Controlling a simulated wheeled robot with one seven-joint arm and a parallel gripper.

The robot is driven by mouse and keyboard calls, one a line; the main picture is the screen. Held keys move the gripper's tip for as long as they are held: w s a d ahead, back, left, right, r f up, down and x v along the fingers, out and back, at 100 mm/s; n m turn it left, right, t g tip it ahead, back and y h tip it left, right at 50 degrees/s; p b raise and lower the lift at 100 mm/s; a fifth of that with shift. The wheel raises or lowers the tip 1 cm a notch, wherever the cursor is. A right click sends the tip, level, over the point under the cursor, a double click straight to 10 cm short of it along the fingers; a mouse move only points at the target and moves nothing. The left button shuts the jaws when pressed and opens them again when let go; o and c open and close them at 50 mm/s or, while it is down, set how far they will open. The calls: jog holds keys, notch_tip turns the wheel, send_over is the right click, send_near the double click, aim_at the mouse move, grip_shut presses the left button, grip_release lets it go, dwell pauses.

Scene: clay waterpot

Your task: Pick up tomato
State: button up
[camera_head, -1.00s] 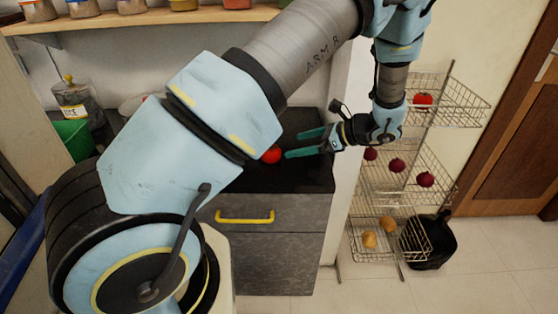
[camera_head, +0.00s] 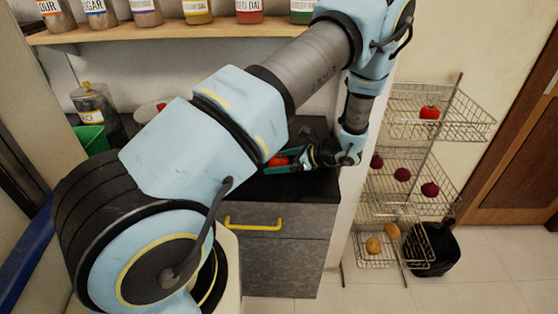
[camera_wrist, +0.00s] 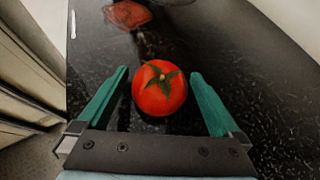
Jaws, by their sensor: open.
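A red tomato (camera_wrist: 160,90) with a green stem sits on the black countertop (camera_wrist: 240,60). In the wrist view it lies between the two teal fingers of my gripper (camera_wrist: 160,88), with a gap on each side. The gripper is open and low over the counter. In the head view the tomato (camera_head: 277,161) shows at the fingers of my gripper (camera_head: 284,162), partly hidden by them. Another tomato (camera_head: 429,112) rests in the top basket of the wire rack at the right.
A reddish thing (camera_wrist: 128,13) lies farther along the counter. A shelf (camera_head: 170,30) with several labelled jars runs above it. A wire rack (camera_head: 445,128) with onions and potatoes stands at the right, near a black bin (camera_head: 440,250). The drawer has a yellow handle (camera_head: 252,225).

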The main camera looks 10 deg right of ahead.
aim_at(279, 157)
jog(key=shift+c, duration=0.2)
jog(key=c, duration=1.3)
notch_tip(279, 157, up, 10)
jog(key=b, duration=0.3)
jog(key=shift+s, duration=0.1)
